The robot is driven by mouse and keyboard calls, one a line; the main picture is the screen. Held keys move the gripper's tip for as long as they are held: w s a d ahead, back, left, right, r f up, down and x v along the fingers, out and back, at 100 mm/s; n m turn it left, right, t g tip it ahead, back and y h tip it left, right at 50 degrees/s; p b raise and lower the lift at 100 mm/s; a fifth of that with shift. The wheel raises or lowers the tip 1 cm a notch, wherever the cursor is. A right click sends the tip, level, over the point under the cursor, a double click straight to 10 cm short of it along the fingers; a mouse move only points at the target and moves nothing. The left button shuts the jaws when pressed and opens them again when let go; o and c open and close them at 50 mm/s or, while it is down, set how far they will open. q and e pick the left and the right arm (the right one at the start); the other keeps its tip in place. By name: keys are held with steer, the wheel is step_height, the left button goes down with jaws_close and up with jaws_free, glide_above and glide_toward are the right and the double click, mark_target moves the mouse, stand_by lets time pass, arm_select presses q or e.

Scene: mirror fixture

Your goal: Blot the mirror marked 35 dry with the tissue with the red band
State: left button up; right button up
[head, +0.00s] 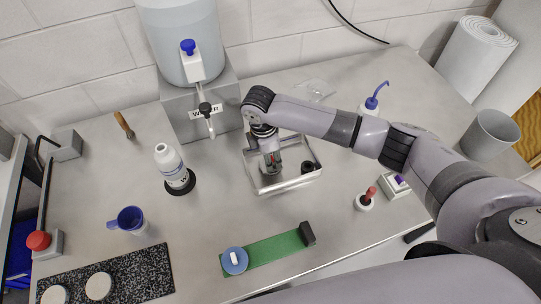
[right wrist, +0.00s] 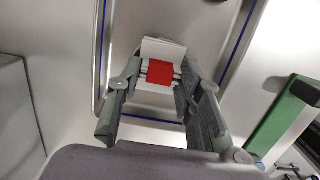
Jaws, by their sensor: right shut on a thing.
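My right gripper (head: 272,166) reaches down into a shallow metal tray (head: 293,182) on the bench. In the right wrist view the gripper (right wrist: 158,88) is shut on a folded white tissue (right wrist: 163,50) with a red band (right wrist: 160,75) around it. The tissue is held over the tray, which also shows there (right wrist: 107,40) with a blue line along its rim; I cannot tell whether it touches the floor. No number 35 is readable. Two pale round discs (head: 98,286) (head: 53,295) lie on a speckled black slab; I cannot tell whether they are mirrors. My left gripper is out of view.
A water tank (head: 180,50) with a tap stands behind the tray. A white bottle (head: 172,163), a blue cup (head: 131,219) and a green strip (head: 270,250) with a blue disc (head: 234,260) are around it. The bench between cup and tray is mostly clear.

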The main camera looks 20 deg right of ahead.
steer(key=shift+s+f, duration=0.1)
stand_by(0.7)
step_height(320, 180, up, 5)
steer(key=p, duration=0.6)
steer(key=shift+r+p, duration=0.55)
steer(key=shift+r, duration=0.55)
steer(key=shift+f, duration=0.1)
